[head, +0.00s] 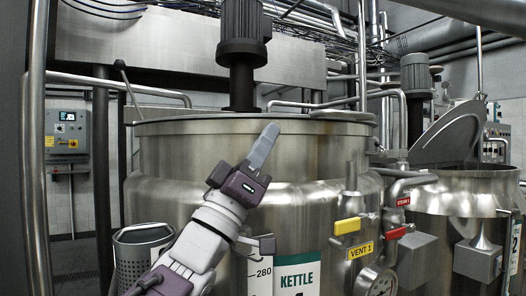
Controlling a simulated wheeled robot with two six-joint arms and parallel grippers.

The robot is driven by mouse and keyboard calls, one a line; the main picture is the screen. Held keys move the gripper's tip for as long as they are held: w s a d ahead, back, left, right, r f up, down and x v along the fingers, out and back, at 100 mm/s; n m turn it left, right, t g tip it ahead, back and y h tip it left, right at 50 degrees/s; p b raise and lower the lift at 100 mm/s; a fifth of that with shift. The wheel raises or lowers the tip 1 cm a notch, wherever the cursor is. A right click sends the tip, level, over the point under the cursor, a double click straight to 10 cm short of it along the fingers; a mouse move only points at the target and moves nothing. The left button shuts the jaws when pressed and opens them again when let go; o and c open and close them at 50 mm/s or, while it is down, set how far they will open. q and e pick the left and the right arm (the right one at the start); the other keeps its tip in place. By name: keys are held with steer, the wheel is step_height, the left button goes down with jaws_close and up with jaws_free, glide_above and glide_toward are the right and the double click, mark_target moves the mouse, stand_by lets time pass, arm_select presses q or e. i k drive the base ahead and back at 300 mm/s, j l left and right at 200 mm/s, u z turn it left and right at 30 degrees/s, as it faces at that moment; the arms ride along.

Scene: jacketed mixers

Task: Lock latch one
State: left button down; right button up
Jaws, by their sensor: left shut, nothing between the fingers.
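The steel kettle (330,165) with the green and white KETTLE label (297,275) stands in front of me. Its wide flat lid (190,127) looks closed on the rim. My left gripper (271,131) reaches up from the lower left. It is shut and empty, with its pale fingers together and their tips in front of the kettle's upper rim. I cannot make out a latch clearly; the part of the rim behind the fingers is hidden. I cannot tell whether the fingertips touch the rim. My right gripper is not in view.
A yellow valve handle (347,226) and a red one (396,233) sit at the kettle's right, near a gauge (377,282). A second kettle (465,195) stands at right, with its lid (448,135) raised. A perforated bin (143,245) is at lower left.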

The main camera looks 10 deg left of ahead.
mark_target(399, 153)
steer(key=k, duration=1)
